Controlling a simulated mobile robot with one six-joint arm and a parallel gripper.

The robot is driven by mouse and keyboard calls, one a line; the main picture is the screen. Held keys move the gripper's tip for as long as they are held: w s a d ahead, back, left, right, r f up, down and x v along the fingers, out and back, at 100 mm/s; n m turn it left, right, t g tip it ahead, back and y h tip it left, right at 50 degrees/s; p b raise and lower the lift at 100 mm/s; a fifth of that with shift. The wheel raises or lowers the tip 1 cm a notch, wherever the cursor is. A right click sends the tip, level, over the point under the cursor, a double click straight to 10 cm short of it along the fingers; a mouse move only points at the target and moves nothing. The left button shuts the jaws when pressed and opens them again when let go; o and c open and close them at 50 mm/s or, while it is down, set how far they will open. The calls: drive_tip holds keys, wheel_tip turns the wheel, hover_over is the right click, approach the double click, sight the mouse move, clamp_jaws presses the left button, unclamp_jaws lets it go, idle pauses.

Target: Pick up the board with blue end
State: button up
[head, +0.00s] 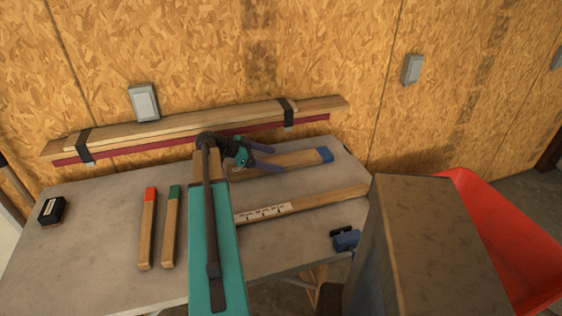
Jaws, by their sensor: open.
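The board with the blue end (299,160) lies on the grey workbench, near its back edge, with its blue tip pointing right. Its left part is hidden behind my arm and gripper. My gripper (277,159) is open with its two purple fingers pointing right, over or around the middle of this board. I cannot tell whether the fingers touch it. A board with a red end (148,229) and one with a green end (171,228) lie side by side at the left. A longer board with a white label (310,202) lies in front of the blue-ended one.
The workbench (100,205) has free room at the left. A black box (52,210) sits at its left edge and a blue tool (346,239) at its front right. Strapped planks (190,125) run along the wall behind. A red tub (505,240) stands at the right.

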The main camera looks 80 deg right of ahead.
drive_tip(key=shift+x, duration=1.25)
drive_tip(key=c, duration=1.4)
drive_tip(key=shift+r, duration=0.2)
drive_tip(key=shift+r+b, duration=0.4)
drive_tip(key=shift+r, duration=0.7)
drive_tip(key=s+a+b, duration=0.1)
drive_tip(key=s+a, duration=0.1)
drive_tip(key=a, duration=0.2)
drive_tip(key=s+a+r+b, duration=0.1)
drive_tip(key=s+a, duration=0.1)
drive_tip(key=a, duration=0.1)
drive_tip(key=s+a+r+b, duration=0.1)
drive_tip(key=s+a, duration=0.2)
drive_tip(key=a, duration=0.1)
drive_tip(key=shift+a+r+b, duration=0.1)
drive_tip(key=shift+a+b, duration=0.2)
drive_tip(key=shift+a, duration=0.05)
drive_tip(key=shift+d+b, duration=0.1)
drive_tip(key=shift+b, duration=1.15)
